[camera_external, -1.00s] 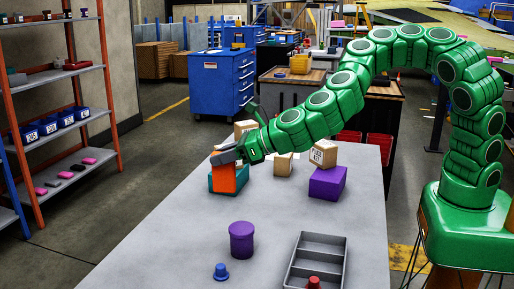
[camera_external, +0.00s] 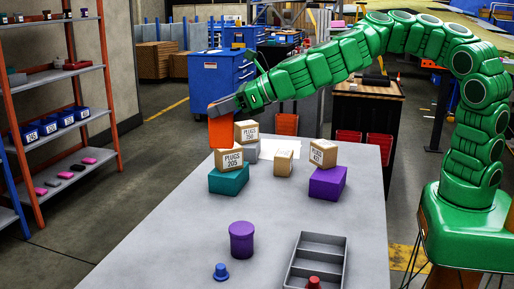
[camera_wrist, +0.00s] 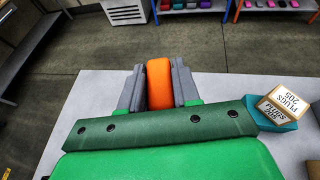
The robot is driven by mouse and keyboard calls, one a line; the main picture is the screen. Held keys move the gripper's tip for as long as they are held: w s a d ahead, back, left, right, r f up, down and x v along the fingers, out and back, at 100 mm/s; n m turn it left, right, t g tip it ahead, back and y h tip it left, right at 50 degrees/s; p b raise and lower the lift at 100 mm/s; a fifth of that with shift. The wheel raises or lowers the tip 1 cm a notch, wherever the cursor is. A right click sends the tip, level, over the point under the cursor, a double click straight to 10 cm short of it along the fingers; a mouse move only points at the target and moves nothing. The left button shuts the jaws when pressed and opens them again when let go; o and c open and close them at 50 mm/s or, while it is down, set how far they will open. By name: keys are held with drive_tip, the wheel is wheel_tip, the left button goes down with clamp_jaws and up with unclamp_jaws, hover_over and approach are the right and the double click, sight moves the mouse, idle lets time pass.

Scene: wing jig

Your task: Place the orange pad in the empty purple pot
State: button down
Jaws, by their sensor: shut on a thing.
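The orange pad (camera_external: 221,124) is held in my gripper (camera_external: 228,105), up in the air above the far left part of the table. In the wrist view the orange pad (camera_wrist: 159,83) stands between the two grey fingers of my gripper (camera_wrist: 159,88), which are shut on it. The purple pot (camera_external: 241,240) stands upright on the near part of the table, well below the pad and apart from it. Its inside cannot be made out from this angle.
A teal block (camera_external: 229,182) bears a cardboard box marked PLUGS 205 (camera_external: 229,160). A purple block (camera_external: 327,184) and several boxes stand to the right. A blue plug (camera_external: 221,272) and a grey divided tray (camera_external: 318,243) lie near the pot. The table's left part (camera_external: 165,235) is clear.

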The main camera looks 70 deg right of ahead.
drive_tip(key=s+n+g+y, duration=1)
drive_tip(key=s+n+g, duration=0.4)
drive_tip(key=s, duration=0.6)
drive_tip(key=w+a+f, duration=0.3)
drive_tip(key=w+f, duration=0.3)
drive_tip(key=f, duration=0.3)
drive_tip(key=w+a+f+n+t, duration=0.1)
drive_tip(key=w+a+f, duration=0.1)
drive_tip(key=w+f, duration=0.5)
drive_tip(key=shift+w+a+f+y, duration=0.15)
drive_tip(key=shift+a+f+y, duration=0.2)
drive_tip(key=shift+f, duration=0.8)
drive_tip(key=shift+f, duration=0.15)
drive_tip(key=c, duration=0.8)
unclamp_jaws()
